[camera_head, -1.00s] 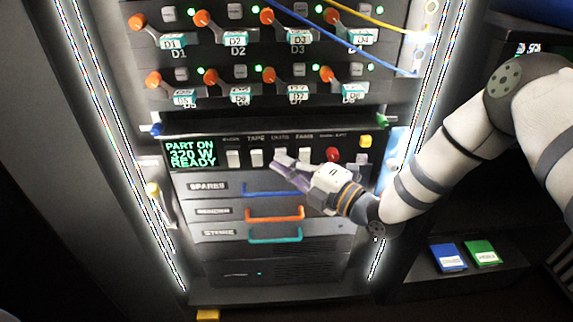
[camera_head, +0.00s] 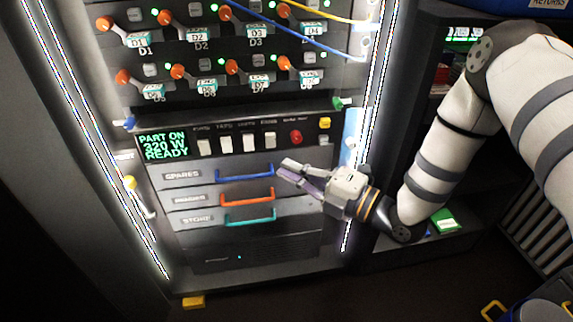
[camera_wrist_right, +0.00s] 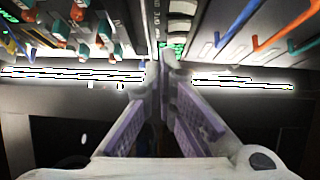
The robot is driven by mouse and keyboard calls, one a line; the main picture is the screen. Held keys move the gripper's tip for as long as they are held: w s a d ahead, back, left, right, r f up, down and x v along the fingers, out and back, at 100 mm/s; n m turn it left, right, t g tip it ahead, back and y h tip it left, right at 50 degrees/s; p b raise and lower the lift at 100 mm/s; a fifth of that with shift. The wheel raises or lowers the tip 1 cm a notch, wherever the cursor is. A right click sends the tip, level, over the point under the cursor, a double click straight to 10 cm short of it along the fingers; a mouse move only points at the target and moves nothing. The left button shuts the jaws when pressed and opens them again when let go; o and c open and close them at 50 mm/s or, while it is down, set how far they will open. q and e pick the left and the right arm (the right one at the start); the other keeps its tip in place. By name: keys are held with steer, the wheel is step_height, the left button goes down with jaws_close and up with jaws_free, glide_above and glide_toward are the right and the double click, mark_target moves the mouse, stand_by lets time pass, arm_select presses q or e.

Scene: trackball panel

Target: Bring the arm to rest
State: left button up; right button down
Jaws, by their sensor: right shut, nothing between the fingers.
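My right gripper (camera_head: 283,173) is in front of the rack, just right of the blue drawer handle (camera_head: 245,174) and below the row of white switches (camera_head: 249,143). Its fingers are together with nothing between them. In the right wrist view the gripper (camera_wrist_right: 165,65) shows its purple finger pads close up, pointing at the rack. My right arm reaches in from the right side. My left gripper is not in view.
The rack has orange levers (camera_head: 178,72) with labels, a green display (camera_head: 164,146), a red button (camera_head: 296,137), and orange (camera_head: 246,198) and teal (camera_head: 250,217) drawer handles. Blue and yellow cables (camera_head: 300,40) hang at the upper right. A shelf with a green box (camera_head: 446,221) stands right.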

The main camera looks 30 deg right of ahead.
steer(key=s+a+f+m+g+h+p, duration=0.25)
steer(key=s+f+m+g, duration=0.35)
steer(key=s, duration=0.4)
steer(key=s+a+f+m+g+h+p, duration=0.1)
steer(key=s+f+m+g+h+p, duration=0.25)
steer(key=s+f+m, duration=0.5)
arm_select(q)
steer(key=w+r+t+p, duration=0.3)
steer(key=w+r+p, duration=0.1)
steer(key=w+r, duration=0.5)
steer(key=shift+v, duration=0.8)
arm_select(e)
steer(key=s+d+r+m+g+h, duration=0.1)
steer(key=s+m+g, duration=0.3)
steer(key=s, duration=0.9)
steer(key=s+d+r+m+g+h, duration=0.1)
steer(key=s+m+g, duration=0.4)
steer(key=s, duration=0.8)
steer(key=shift+s+d+m+h, duration=0.4)
steer(key=shift+d+m+h, duration=0.1)
steer(key=shift+d+m, duration=0.15)
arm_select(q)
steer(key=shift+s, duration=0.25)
arm_select(e)
steer(key=shift+r, duration=0.1)
